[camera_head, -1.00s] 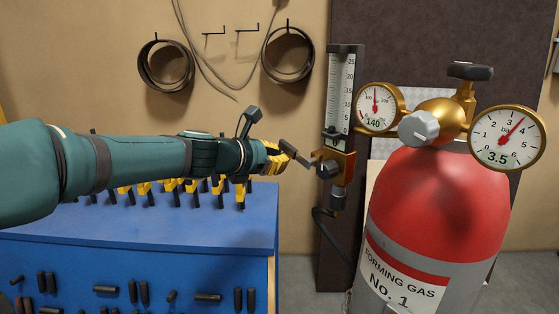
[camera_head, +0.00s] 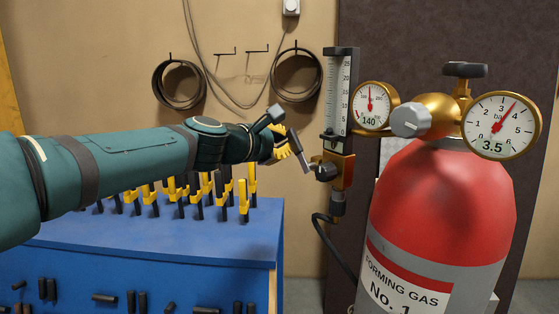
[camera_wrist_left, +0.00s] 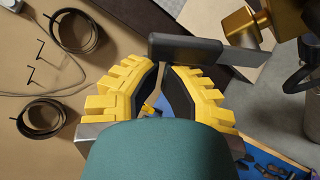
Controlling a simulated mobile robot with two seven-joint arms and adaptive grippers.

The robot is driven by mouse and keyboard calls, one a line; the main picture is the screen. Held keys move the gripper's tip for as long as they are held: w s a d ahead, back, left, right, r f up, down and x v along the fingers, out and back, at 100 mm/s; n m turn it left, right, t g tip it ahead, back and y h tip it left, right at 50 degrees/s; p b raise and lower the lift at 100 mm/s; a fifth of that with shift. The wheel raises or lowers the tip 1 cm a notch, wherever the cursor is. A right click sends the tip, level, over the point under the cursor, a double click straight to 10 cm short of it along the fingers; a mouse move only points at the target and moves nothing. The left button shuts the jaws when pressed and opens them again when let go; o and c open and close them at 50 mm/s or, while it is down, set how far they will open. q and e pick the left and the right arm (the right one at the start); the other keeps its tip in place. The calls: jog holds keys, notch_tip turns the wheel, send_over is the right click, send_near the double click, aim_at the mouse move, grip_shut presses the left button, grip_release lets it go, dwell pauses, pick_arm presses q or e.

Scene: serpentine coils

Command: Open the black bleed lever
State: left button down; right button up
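The black bleed lever (camera_head: 304,158) sticks up and to the left from the brass valve block (camera_head: 341,172) under the flow meter. In the left wrist view the lever (camera_wrist_left: 185,49) lies across the fingertip end, covering part of the right-hand finger. My left gripper (camera_head: 283,145) is just left of the lever in the head view, its yellow fingers next to the handle. The wrist view shows the fingers of the gripper (camera_wrist_left: 160,72) apart, with a gap between their black pads. I cannot tell whether a finger touches the lever. My right gripper is out of view.
A red gas cylinder (camera_head: 440,210) with brass regulator and two gauges stands right of the valve. The flow meter tube (camera_head: 338,95) rises above the valve; a black hose (camera_head: 335,240) hangs below. A blue tool cabinet (camera_head: 150,245) lies under my left arm. Coils hang on the wall.

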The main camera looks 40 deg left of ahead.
aim_at(292, 130)
pick_arm(q)
jog(key=d+r+m+b, duration=0.1)
jog(key=m+t+b, duration=0.1)
jog(key=m, duration=0.1)
jog(key=shift+s+d+r+y, duration=0.25)
jog(key=shift+d+r+y, duration=0.1)
jog(key=shift+y, duration=0.05)
jog(key=shift+s+d+r+m+t+b, duration=0.2)
jog(key=shift+d+r+m+t+b, duration=0.35)
jog(key=shift+m, duration=0.55)
jog(key=shift+s+d+r+b, duration=0.2)
jog(key=shift+d+b, duration=0.1)
jog(key=shift+d, duration=0.1)
